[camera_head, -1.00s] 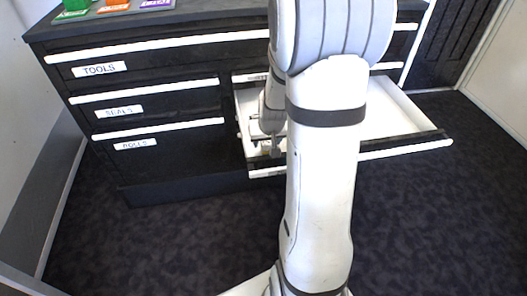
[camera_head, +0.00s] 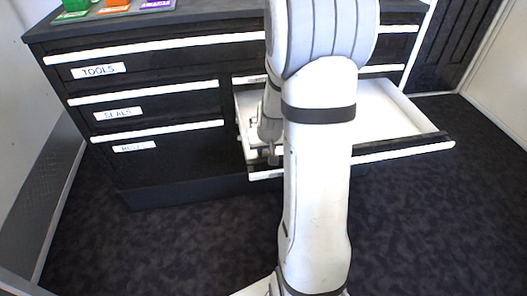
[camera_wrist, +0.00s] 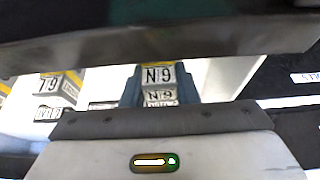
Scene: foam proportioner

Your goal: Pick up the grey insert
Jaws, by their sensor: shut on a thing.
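My gripper (camera_wrist: 159,88) is shut on a small grey insert (camera_wrist: 160,98) with white labels reading "N9", held between its two blue-grey fingers in the wrist view. In the head view my gripper (camera_head: 270,155) is low at the left front part of the open drawer (camera_head: 390,110). The insert cannot be made out there. Whether the insert touches the drawer floor cannot be told.
Other labelled grey blocks, one marked "T9" (camera_wrist: 48,84), stand left of my gripper in the wrist view. The black cabinet (camera_head: 165,170) has shut drawers left of the open one. The dark floor (camera_head: 430,230) at right is clear.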

